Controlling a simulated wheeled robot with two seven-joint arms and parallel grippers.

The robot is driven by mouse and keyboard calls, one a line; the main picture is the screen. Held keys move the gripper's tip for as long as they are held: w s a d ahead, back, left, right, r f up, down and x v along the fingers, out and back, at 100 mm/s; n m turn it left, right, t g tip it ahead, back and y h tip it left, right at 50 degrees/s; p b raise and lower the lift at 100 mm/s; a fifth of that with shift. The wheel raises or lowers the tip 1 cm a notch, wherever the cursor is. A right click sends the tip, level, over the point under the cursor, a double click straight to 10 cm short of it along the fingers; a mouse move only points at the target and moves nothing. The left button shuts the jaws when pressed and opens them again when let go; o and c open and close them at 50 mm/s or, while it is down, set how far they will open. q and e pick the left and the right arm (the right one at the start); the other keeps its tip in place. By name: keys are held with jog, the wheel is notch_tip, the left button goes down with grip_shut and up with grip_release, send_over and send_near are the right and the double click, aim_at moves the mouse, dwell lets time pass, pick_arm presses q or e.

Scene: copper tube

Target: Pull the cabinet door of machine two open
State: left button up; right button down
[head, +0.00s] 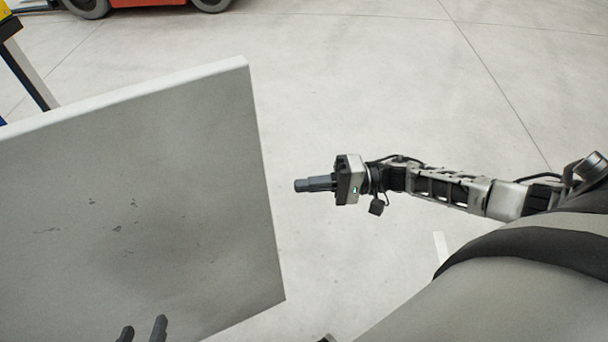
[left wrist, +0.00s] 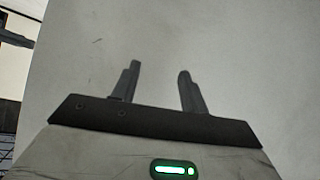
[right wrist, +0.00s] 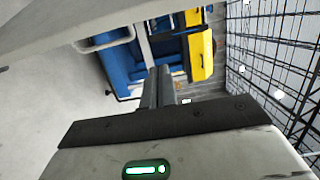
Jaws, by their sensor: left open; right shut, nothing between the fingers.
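A large flat grey panel with small dark scuffs, which looks like the cabinet door (head: 150,190), fills the left of the head view. It also fills most of the left wrist view (left wrist: 240,60). No handle shows on this face, and the cabinet body is not clearly seen. My left gripper (head: 142,330) is open and empty at the bottom edge of the head view, in front of the panel. Its two spread fingers show in the left wrist view (left wrist: 158,80). My right gripper (head: 298,185) is shut and empty, apart from the panel's right edge. Its closed fingers show in the right wrist view (right wrist: 159,85).
Bare concrete floor (head: 400,80) lies behind and right of the panel. A red wheeled vehicle (head: 160,3) stands at the back.

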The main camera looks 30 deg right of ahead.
jog(key=x, duration=0.8)
pick_arm(q)
jog(key=shift+w+a+r+p, duration=0.1)
jog(key=shift+w+r+p, duration=0.15)
jog(key=shift+p, duration=0.45)
pick_arm(e)
jog(key=s, duration=0.4)
jog(key=shift+s, duration=0.1)
